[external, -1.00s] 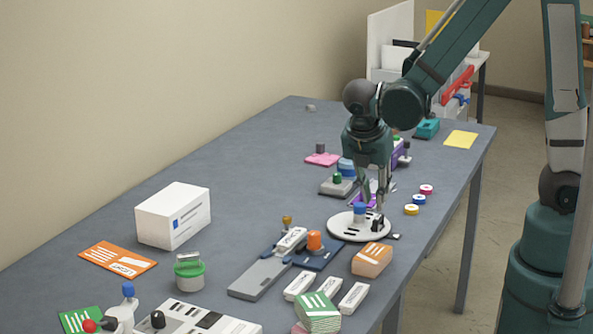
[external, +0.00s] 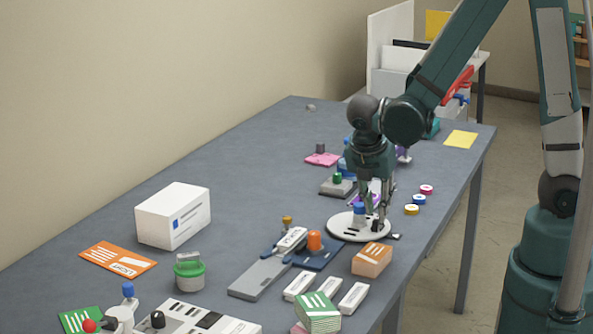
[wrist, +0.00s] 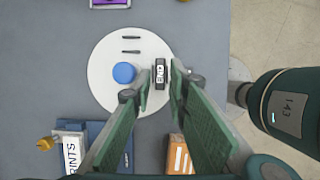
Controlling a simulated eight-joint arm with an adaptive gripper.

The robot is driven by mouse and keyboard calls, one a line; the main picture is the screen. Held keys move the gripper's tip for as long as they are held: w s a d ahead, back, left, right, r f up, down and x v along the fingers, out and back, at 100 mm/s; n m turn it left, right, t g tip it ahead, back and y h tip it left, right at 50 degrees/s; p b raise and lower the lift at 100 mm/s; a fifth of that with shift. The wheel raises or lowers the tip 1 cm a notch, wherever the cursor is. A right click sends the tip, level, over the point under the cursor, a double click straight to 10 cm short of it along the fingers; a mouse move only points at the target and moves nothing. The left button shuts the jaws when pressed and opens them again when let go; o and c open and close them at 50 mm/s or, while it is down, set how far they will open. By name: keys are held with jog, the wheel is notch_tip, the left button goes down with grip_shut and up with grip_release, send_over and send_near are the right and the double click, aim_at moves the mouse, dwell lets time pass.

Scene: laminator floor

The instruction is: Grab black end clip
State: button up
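The black end clip (wrist: 160,73) is a small upright block with a white "END" label in the wrist view. It stands on the right part of a white round plate (wrist: 103,78), beside a blue knob (wrist: 124,72). My gripper (wrist: 163,88) is open, its two green fingers on either side of the clip, with a gap visible on both sides. In the external view my gripper (external: 377,220) points down at the plate (external: 345,231) and its fingers mostly hide the clip.
A small dark piece (external: 395,237) lies just right of the plate. An orange box (external: 371,259) and a navy base with an orange knob (external: 314,240) stand in front. Coloured rings (external: 412,210) lie to the right.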

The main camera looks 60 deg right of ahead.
aim_at(377, 217)
jog(key=shift+x, duration=1.35)
jog(key=c, duration=0.5)
jog(key=shift+o, duration=0.2)
jog(key=shift+r, duration=0.2)
notch_tip(377, 217, up, 10)
jog(key=p, duration=0.1)
jog(key=shift+f+p, duration=0.2)
jog(key=shift+p, duration=0.1)
dwell(0.3)
